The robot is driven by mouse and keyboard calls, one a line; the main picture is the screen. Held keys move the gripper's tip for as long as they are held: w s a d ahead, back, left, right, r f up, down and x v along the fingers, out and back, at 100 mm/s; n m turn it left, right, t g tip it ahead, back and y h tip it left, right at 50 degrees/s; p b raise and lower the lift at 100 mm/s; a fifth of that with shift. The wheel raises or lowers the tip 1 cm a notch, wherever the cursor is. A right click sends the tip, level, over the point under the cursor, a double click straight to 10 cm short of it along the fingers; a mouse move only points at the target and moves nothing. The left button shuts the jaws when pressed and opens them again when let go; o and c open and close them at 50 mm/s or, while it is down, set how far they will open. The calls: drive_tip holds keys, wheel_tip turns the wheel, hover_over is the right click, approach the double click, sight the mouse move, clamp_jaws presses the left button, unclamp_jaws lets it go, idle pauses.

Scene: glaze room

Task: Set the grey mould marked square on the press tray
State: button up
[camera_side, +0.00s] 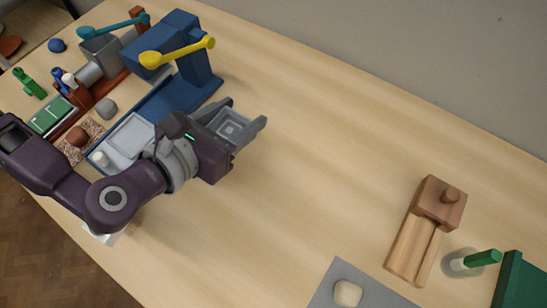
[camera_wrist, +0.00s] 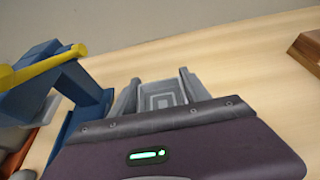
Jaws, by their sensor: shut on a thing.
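My gripper (camera_side: 245,112) is shut on a grey mould (camera_side: 231,127) with nested square outlines on its face. The mould also shows between the fingers of my gripper (camera_wrist: 158,80) in the wrist view, as the grey mould (camera_wrist: 162,98). The blue press (camera_side: 188,65) with a yellow lever stands at upper left. A pale grey tray (camera_side: 128,136) lies at the near end of its blue base, partly hidden by my arm. The mould is to the right of the press and tray, apart from both. Its height above the table is hard to tell.
A grey machine with a teal handle (camera_side: 125,22) stands left of the press. A wooden block tool (camera_side: 428,215), a glass with a green-handled tool (camera_side: 482,258) and a grey mat (camera_side: 325,287) bearing a pale lump are at right. The table's middle is clear.

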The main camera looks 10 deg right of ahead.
sight(242, 152)
wheel_tip(242, 152, down, 8)
drive_tip(key=shift+f, duration=0.15)
drive_tip(key=shift+f, duration=0.1)
drive_tip(key=o, duration=1.6)
drive_tip(key=shift+c, duration=0.2)
drive_tip(key=shift+s+a, duration=0.1)
drive_tip(key=shift+s, duration=0.05)
drive_tip(key=v, duration=1.1)
drive_tip(key=shift+s+a+r, duration=0.15)
drive_tip(key=shift+a+r, duration=0.1)
drive_tip(key=shift+r, duration=0.1)
drive_tip(key=shift+r, duration=0.1)
